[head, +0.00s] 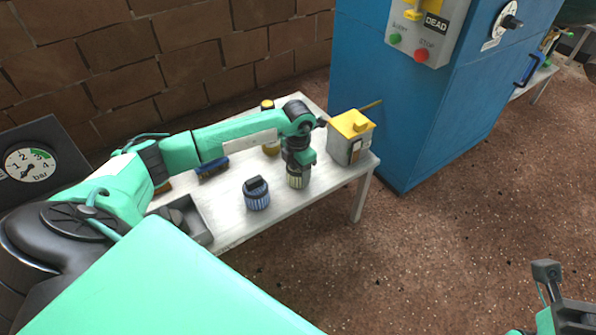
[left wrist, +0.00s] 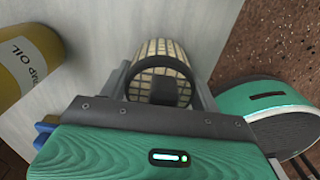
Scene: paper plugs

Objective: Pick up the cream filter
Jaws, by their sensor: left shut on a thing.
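The cream filter (head: 298,181) is a small ribbed cylinder under my left gripper (head: 297,168) on the white table. In the left wrist view the cream filter (left wrist: 163,52) shows its gridded side and a black ring end, between the fingers of my left gripper (left wrist: 165,88). The left gripper is shut on it. Whether the filter still touches the table is hard to tell. My right gripper (head: 560,290) is at the lower right edge of the head view, away from the table; its fingers are not clear.
A blue filter (head: 257,195) with a black top stands left of the cream one. A grey box with a yellow lid (head: 352,130) is close on the right. A yellow oil can (left wrist: 28,62) and a blue brush (head: 213,168) are on the table (head: 232,226). A blue cabinet (head: 420,110) stands beyond.

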